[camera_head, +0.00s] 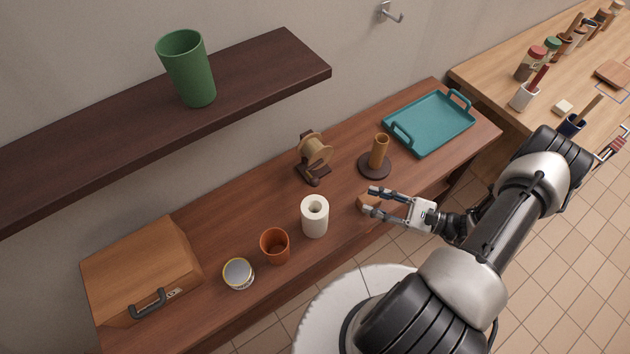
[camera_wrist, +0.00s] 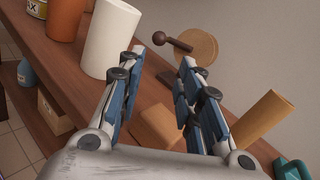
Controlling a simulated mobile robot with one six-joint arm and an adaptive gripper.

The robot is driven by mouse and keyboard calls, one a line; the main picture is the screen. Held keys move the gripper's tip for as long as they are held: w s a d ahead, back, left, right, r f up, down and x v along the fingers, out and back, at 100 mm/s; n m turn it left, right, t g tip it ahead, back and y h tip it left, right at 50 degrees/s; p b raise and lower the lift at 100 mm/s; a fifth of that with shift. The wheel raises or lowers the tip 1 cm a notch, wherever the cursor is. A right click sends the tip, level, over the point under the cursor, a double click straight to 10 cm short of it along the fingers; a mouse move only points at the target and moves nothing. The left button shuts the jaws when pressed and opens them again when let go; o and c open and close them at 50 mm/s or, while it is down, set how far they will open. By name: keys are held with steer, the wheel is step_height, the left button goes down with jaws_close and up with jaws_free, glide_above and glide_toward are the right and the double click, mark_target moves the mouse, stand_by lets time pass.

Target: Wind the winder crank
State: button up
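The winder (camera_head: 314,150) stands near the back of the brown table, with a round tan spool on a dark stand. Its dark crank is low at the front in the head view. In the wrist view the spool (camera_wrist: 198,47) lies beyond my fingertips, and the crank (camera_wrist: 176,43) ends in a round dark knob at the left. My gripper (camera_head: 370,200) is open, in front and to the right of the winder, apart from the crank. It also shows in the wrist view (camera_wrist: 162,57), with nothing clamped between its fingers. Part of the winder's stand is hidden behind a finger there.
A wooden block (camera_head: 365,202) is by my fingertips. A white roll (camera_head: 314,217), an orange cup (camera_head: 275,247) and a can (camera_head: 238,273) stand left. A post on a round base (camera_head: 375,167) and a teal tray (camera_head: 430,122) are right. A dark shelf (camera_head: 255,75) hangs above.

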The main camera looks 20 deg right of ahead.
mark_target(315, 183)
steer(key=b+x, duration=0.1)
steer(key=x, duration=1.6)
steer(key=shift+w+a, duration=0.1)
jaws_close()
